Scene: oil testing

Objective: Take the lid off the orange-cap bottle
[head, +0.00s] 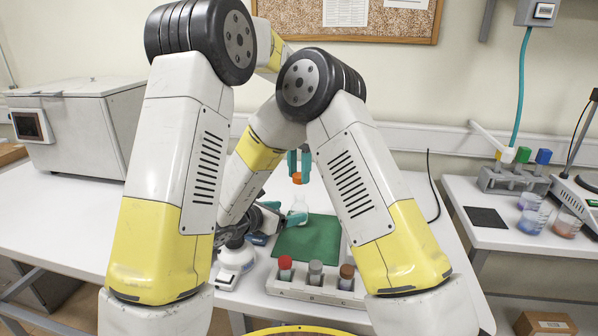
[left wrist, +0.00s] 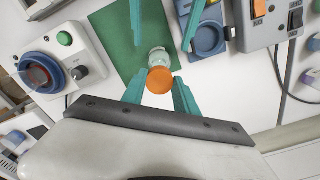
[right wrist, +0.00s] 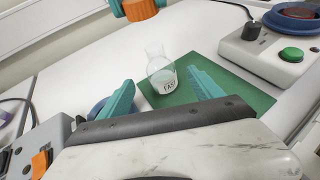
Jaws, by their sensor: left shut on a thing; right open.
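The orange cap (head: 297,179) is between the teal fingers of my left gripper (head: 299,172), which is shut on it. In the right wrist view the orange cap (right wrist: 140,9) is up above the bottle, with a gap between them. The clear bottle (right wrist: 161,72), with a white label, stands upright and open-necked on the green mat (right wrist: 240,85). My right gripper (right wrist: 160,78) is open, with one finger on each side of the bottle. In the left wrist view the cap (left wrist: 159,81) partly covers the bottle (left wrist: 159,56). My arms hide part of the bench in the head view.
A rack (head: 316,290) with red, grey and brown-capped containers stands in front of the mat. A white device with a round dial (left wrist: 38,70) and a grey box with an orange switch (left wrist: 262,25) flank the mat.

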